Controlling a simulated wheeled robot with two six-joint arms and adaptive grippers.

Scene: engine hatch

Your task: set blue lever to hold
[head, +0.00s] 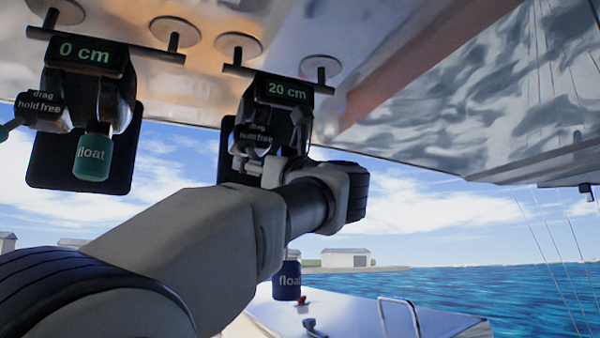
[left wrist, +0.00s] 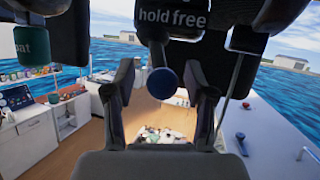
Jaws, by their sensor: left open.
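The blue lever's round knob (left wrist: 163,81) shows end-on in the left wrist view, under the "hold free" label (left wrist: 172,17). My left gripper (left wrist: 160,88) is open, its two fingers on either side of the knob in that view; I see no clear contact. In the head view my left arm reaches up to the right-hand unit (head: 286,92), which reads 20 cm, and hides the lever and gripper. The unit's label (head: 254,136) is partly legible there. I cannot tell the lever's setting. A blue float (head: 287,280) hangs below my arm. My right gripper is not in view.
A second unit (head: 83,55), reading 0 cm, hangs at the left with a green float (head: 93,157); that float also shows in the left wrist view (left wrist: 32,48). Both units hang from the metal hatch (head: 300,20). A boat deck lies below, with open water beyond.

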